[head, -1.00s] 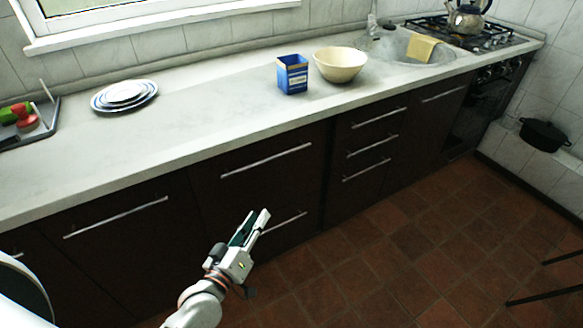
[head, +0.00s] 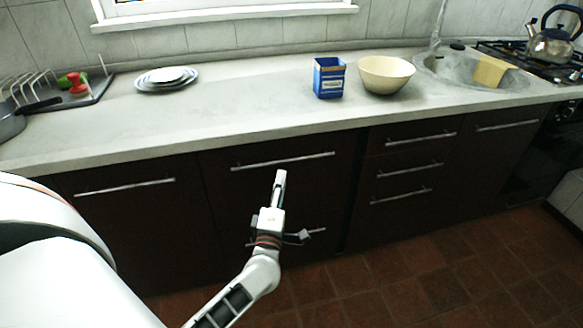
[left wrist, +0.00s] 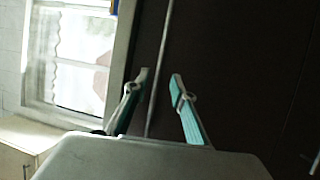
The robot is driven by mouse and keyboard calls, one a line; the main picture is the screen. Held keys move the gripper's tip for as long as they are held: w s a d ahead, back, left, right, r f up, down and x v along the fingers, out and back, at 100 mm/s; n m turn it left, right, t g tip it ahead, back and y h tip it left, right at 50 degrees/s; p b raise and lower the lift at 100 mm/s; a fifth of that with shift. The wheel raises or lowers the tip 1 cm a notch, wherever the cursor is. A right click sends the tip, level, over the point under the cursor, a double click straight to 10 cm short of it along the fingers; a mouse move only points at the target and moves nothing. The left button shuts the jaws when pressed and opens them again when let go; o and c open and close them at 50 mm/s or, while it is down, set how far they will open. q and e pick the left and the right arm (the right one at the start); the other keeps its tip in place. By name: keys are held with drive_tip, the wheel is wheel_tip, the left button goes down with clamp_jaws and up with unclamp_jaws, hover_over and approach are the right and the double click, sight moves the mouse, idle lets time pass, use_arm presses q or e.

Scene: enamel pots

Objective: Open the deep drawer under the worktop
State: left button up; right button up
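The dark drawer front (head: 225,200) is under the worktop (head: 230,120), left of a narrower column of drawers. Its long bar handle (head: 310,157) runs along its top and looks closed in. My left gripper (head: 280,174) is just below this handle in the head view. In the left wrist view, my left gripper (left wrist: 160,76) has its fingers apart, with the handle (left wrist: 163,45) running between them. I cannot tell whether they touch it. A lower handle (head: 314,229) is partly hidden behind my left wrist. My right gripper is not in view.
A blue tin (head: 329,78), a cream bowl (head: 386,74) and stacked plates (head: 167,78) stand on the worktop. A dish rack (head: 60,98) is at left, a sink (head: 460,72) and kettle (head: 551,45) at right. The tiled floor in front is clear.

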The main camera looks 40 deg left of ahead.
sight(284, 165)
use_arm(q)
drive_tip(key=x, duration=0.7)
drive_tip(key=shift+c, duration=0.4)
clamp_jaws()
